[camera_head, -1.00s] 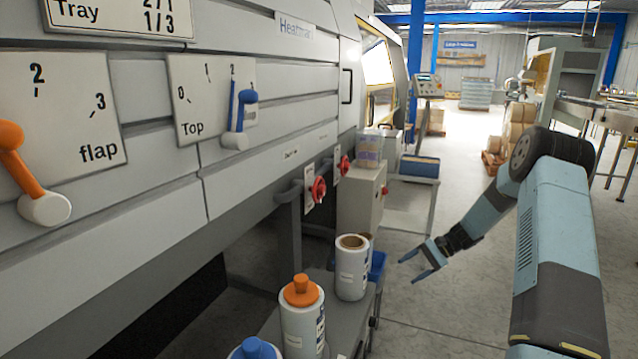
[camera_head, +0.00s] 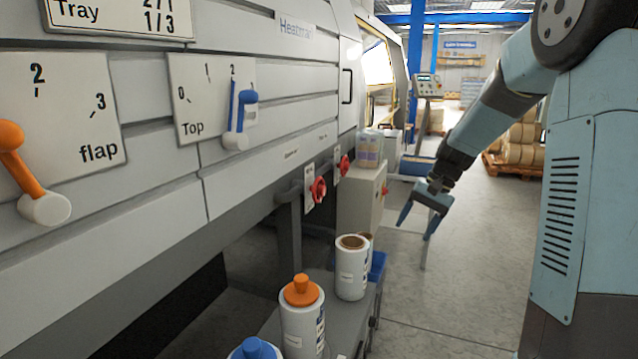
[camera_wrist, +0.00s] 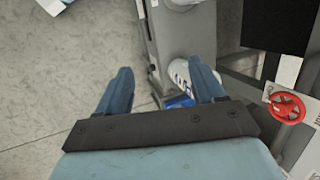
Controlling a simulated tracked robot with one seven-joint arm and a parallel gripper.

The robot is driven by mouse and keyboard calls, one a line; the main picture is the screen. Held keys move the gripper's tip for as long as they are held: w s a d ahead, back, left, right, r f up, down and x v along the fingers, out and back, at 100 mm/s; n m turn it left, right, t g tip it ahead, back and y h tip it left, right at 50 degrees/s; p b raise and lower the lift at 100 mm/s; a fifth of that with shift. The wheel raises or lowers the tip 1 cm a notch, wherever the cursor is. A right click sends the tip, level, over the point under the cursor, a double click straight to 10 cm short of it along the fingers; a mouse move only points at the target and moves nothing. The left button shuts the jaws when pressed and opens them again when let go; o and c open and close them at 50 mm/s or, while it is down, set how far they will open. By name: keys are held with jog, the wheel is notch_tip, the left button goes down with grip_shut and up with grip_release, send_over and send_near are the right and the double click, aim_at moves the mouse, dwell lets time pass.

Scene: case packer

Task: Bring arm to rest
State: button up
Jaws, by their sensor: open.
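My gripper (camera_head: 418,220) is at the end of my blue arm, right of the machine, in the head view. Its two blue fingers are apart and point down, with nothing between them. In the wrist view my gripper (camera_wrist: 160,85) shows open over the floor and the trolley, with a white roll seen below between the fingers.
The trolley (camera_head: 334,322) in front of the machine carries an orange-capped bottle (camera_head: 303,318), a blue-capped bottle (camera_head: 255,350) and a white roll (camera_head: 351,272). Red valve handles (camera_head: 318,190) stick out from the machine. Open floor (camera_head: 460,280) lies right of the trolley.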

jog(key=s+r+n+t+h, duration=0.1)
jog(key=s+r+t, duration=0.1)
jog(key=s, duration=0.7)
jog(key=s+r+n+t+h, duration=0.1)
jog(key=s+r, duration=0.4)
jog(key=s, duration=0.5)
jog(key=s+r+n+t+h, duration=0.2)
jog(key=s+r+t, duration=0.1)
jog(key=s, duration=0.6)
jog(key=shift+s+a+r+h, duration=0.15)
jog(key=shift+a+r+h, duration=0.2)
jog(key=shift+r, duration=0.4)
